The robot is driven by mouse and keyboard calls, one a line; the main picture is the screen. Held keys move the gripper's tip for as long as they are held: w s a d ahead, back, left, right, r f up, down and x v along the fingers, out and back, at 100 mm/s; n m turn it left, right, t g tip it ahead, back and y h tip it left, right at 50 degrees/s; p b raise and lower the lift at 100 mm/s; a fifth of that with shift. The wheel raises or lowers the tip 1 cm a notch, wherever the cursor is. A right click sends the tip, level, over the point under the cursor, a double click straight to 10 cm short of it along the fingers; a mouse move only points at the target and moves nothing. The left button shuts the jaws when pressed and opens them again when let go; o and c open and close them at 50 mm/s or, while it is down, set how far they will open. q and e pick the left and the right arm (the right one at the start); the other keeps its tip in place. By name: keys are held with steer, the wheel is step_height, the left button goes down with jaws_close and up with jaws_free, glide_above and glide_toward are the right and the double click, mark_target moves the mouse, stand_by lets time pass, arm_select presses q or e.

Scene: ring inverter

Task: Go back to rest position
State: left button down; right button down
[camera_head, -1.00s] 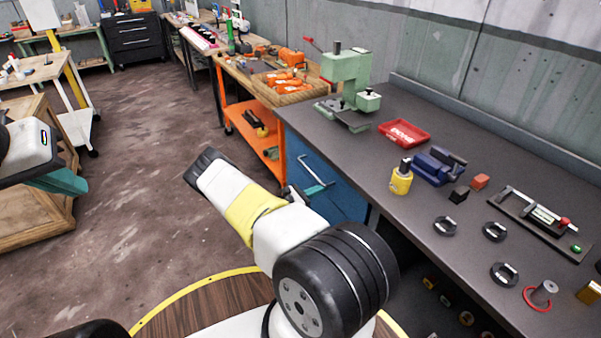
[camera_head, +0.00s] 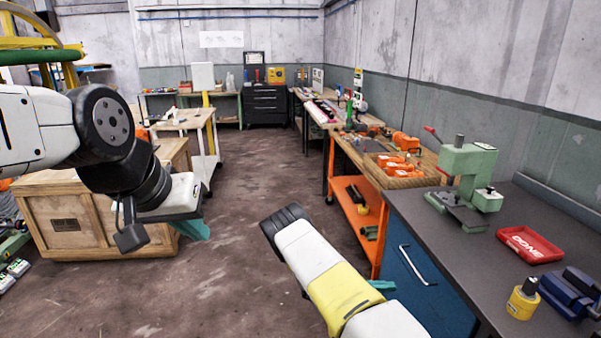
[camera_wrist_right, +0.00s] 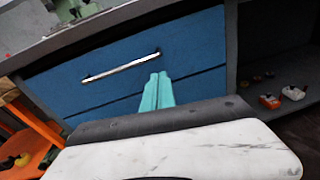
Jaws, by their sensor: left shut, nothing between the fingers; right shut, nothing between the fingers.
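My left arm comes in from the left in the head view. Its gripper (camera_head: 193,229), with teal fingers, hangs in front of the wooden crate (camera_head: 85,222) and is shut and empty. My right arm is low in the middle of the head view. The teal fingertips of its gripper (camera_head: 382,285) show beside the blue cabinet front of the workbench and hold nothing. In the right wrist view the teal fingers (camera_wrist_right: 157,92) are together, with the blue drawer (camera_wrist_right: 120,68) and its handle behind them.
The grey workbench (camera_head: 405,208) at the right bears a green press (camera_head: 468,175), a red tray (camera_head: 529,245), a yellow cylinder (camera_head: 522,299) and a blue vise (camera_head: 572,292). An orange-framed bench (camera_head: 353,208) stands beyond. The floor (camera_head: 262,185) between the crate and the benches is clear.

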steer(key=s+a+r+m+y, duration=0.3)
steer(key=r+m+y, duration=0.1)
steer(key=r, duration=0.5)
steer(key=s+a+r+m+g+y, duration=0.1)
steer(key=s+a+r+m+y, duration=0.3)
steer(key=r, duration=0.4)
steer(key=s+a+r+m+y, duration=0.25)
steer(key=r+y, duration=0.25)
steer(key=r, duration=0.4)
steer(key=s+a+r+m+t+y, duration=0.2)
steer(key=s+a+r+t+y, duration=0.1)
steer(key=s+r, duration=0.5)
steer(key=s+a+r+m+t+y, duration=0.3)
steer(key=s+a+r, duration=0.3)
steer(key=r, duration=0.3)
steer(key=shift+s+m+t, duration=0.35)
steer(key=shift+s+t, duration=0.5)
steer(key=shift+t, duration=0.05)
